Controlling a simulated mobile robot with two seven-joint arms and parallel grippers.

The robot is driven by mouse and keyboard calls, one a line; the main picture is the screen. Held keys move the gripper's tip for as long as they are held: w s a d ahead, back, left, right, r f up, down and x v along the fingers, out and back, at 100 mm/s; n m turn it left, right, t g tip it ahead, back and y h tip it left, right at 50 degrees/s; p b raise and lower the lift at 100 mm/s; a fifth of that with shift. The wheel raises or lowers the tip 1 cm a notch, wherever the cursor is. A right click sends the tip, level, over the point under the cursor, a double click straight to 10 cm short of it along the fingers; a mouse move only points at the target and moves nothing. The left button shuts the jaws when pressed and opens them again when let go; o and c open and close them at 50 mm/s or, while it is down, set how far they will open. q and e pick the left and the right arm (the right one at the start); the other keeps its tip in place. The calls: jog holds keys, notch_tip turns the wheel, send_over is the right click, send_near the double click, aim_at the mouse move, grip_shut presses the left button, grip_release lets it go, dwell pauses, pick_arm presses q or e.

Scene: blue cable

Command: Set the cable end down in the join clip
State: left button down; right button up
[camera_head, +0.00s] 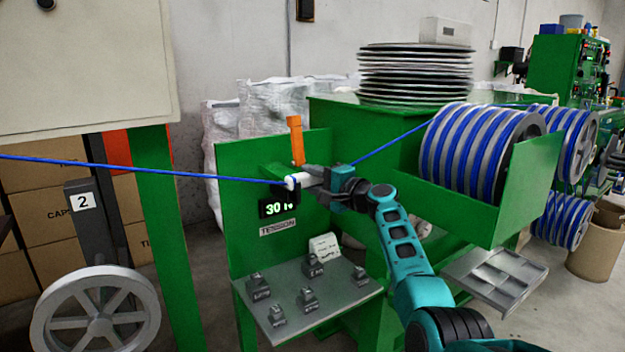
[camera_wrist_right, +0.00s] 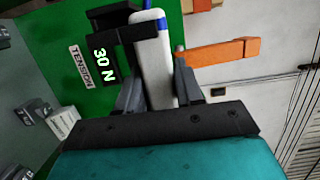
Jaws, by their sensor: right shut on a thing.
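My right gripper (camera_head: 318,180) is at the green tension panel (camera_head: 245,170). In the right wrist view its two dark fingers (camera_wrist_right: 158,92) close on the sides of a white rounded bar (camera_wrist_right: 152,55). Blue shows at the bar's far end, and the blue cable (camera_head: 150,168) runs from there to the left edge of the head view. Another blue stretch (camera_head: 395,139) runs behind the gripper up to the reel. A black bracket (camera_wrist_right: 120,30) sits beside the bar's far end; I cannot tell whether they touch or whether it is the join clip. My left gripper is not in view.
An orange lever (camera_head: 296,140) stands close to the gripper. A display (camera_head: 278,205) reads 30 N. Below, a grey shelf (camera_head: 340,290) holds several small metal blocks. A large cable reel (camera_head: 465,150) is at the right, and a spoked wheel (camera_head: 95,315) at lower left.

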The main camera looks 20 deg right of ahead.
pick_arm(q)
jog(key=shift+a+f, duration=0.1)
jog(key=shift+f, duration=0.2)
pick_arm(e)
jog(key=shift+f, duration=0.25)
jog(key=o, duration=1.1)
